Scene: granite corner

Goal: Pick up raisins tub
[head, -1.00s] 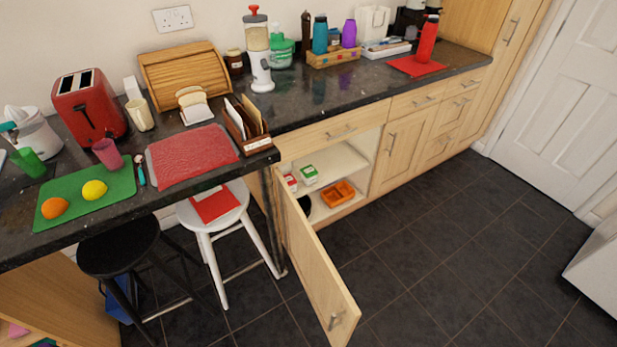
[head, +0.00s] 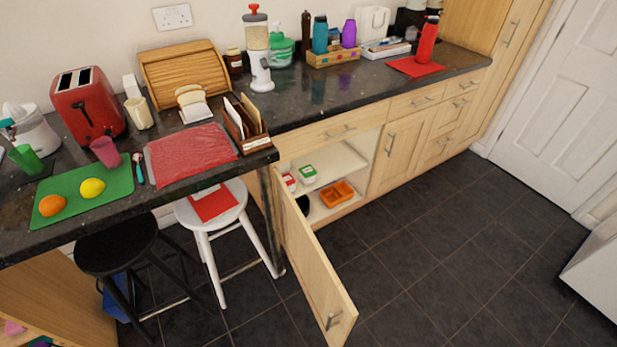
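Inside the open lower cabinet, a small white tub with a green label (head: 308,174) stands on the shelf. A red and white tub (head: 289,181) stands left of it, near the door's hinge side and partly cut off from view. The labels are too small to read, so I cannot tell which one, if either, is the raisins tub. Neither of my grippers shows in the head view.
The cabinet door (head: 316,270) stands open, jutting into the floor space. An orange container (head: 337,194) sits low in the cabinet. A white stool (head: 212,204) and a black stool (head: 116,243) stand left of the door. The floor to the right is clear.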

